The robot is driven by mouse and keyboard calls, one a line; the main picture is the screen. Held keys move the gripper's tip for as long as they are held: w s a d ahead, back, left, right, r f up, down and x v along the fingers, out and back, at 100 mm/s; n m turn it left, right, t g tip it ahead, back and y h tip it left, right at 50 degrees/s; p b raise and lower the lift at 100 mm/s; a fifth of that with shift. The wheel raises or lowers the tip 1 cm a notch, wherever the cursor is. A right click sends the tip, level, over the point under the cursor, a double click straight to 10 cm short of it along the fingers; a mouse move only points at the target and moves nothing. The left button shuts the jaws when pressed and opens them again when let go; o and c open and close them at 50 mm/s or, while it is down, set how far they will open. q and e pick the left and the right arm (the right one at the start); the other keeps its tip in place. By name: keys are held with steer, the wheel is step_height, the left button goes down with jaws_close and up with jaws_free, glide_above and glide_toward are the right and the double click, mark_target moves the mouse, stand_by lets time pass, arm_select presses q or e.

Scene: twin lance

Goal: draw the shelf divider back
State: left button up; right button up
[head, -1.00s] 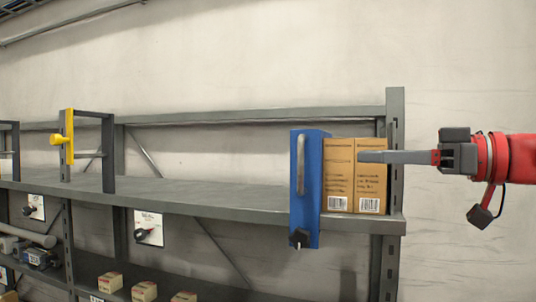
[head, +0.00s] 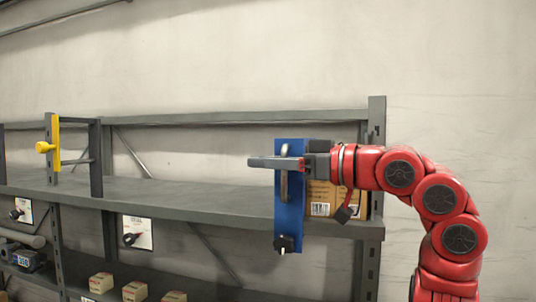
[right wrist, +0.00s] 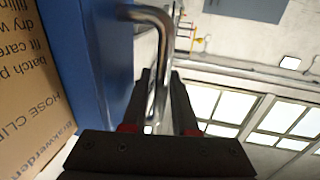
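The blue shelf divider (head: 290,215) stands upright at the right end of the upper shelf. It has a metal handle (head: 284,187) on its front and a dark knob (head: 283,243) at its foot. My right gripper (head: 254,162) reaches across the divider from the right at handle height. In the right wrist view its two dark fingers (right wrist: 163,80) lie on either side of the handle bar (right wrist: 159,62), with some gap showing, so they look open around it. The divider's blue face (right wrist: 88,65) is left of them. My left gripper is out of view.
Brown cardboard boxes (head: 323,199) stand just right of the divider, partly hidden by my arm. The grey upper shelf (head: 190,198) is bare left of the divider. A yellow-handled frame (head: 53,148) stands farther left. Small boxes (head: 135,291) sit on the lower shelf.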

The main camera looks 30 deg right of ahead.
steer(key=shift+w, duration=0.15)
steer(key=shift+s, duration=0.2)
jaws_close()
stand_by(1.1)
